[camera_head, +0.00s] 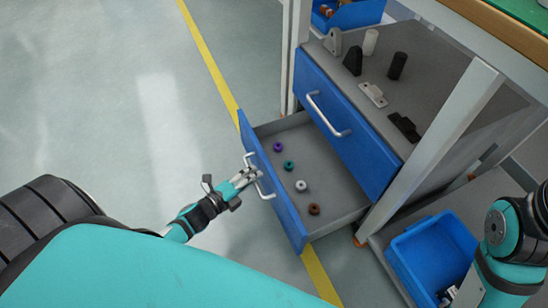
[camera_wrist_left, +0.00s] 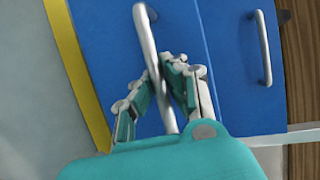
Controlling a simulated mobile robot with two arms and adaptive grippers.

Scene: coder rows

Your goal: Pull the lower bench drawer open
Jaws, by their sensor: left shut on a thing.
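The lower bench drawer (camera_head: 285,208) has a blue front and a grey inside, and it stands well out from the bench. Several small ring-shaped parts lie in it: purple, green, white and brown. My left gripper (camera_head: 250,174) is shut on the silver bar handle (camera_head: 265,189) of this drawer. In the left wrist view the fingers (camera_wrist_left: 163,82) close around the handle (camera_wrist_left: 148,40) from both sides.
The upper drawer (camera_head: 345,125) is shut, with its own silver handle (camera_head: 328,115). Black, grey and white parts stand on the bench top above it. A blue bin (camera_head: 415,250) sits at the lower right. The floor to the left is clear, with a yellow line (camera_head: 212,65).

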